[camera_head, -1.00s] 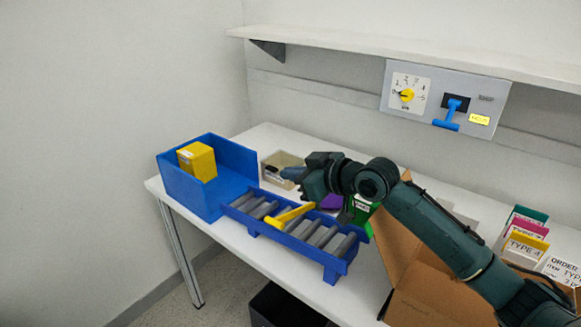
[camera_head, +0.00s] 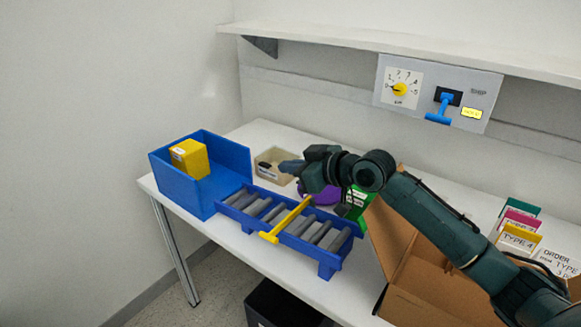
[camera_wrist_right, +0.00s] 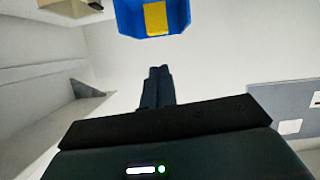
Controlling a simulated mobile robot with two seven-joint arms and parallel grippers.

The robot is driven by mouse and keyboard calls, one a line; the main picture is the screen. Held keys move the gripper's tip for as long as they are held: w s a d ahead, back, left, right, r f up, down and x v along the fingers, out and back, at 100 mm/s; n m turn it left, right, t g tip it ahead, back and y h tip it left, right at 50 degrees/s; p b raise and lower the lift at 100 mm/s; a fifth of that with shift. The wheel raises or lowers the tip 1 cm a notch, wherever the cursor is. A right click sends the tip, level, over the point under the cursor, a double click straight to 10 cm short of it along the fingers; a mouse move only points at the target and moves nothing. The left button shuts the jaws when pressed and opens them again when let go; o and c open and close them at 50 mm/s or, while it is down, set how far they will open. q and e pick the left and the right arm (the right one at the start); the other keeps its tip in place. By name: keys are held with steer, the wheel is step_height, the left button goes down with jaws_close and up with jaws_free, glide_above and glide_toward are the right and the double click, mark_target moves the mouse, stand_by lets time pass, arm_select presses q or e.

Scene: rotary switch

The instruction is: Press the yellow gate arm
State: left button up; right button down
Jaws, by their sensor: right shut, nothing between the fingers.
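The yellow gate arm (camera_head: 286,219) is a thin bar lying slantwise across the blue roller conveyor (camera_head: 330,257), with its near end over the conveyor's front edge. My right gripper (camera_head: 287,166) is shut and empty. In the head view it shows above and behind the conveyor, pointing left, apart from the gate arm. In the right wrist view its closed fingers (camera_wrist_right: 157,80) point towards the blue bin, and the gate arm is not in that view. My left gripper is not in view.
A blue bin (camera_head: 225,160) holding a yellow box (camera_head: 189,158) stands at the conveyor's left end. A small beige bin (camera_head: 270,160) and a purple object (camera_head: 325,196) are behind. An open cardboard box (camera_head: 400,285) stands right. A switch panel (camera_head: 437,95) hangs on the wall.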

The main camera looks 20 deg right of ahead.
step_height(320, 180, up, 10)
stand_by(0.5)
stand_by(0.3)
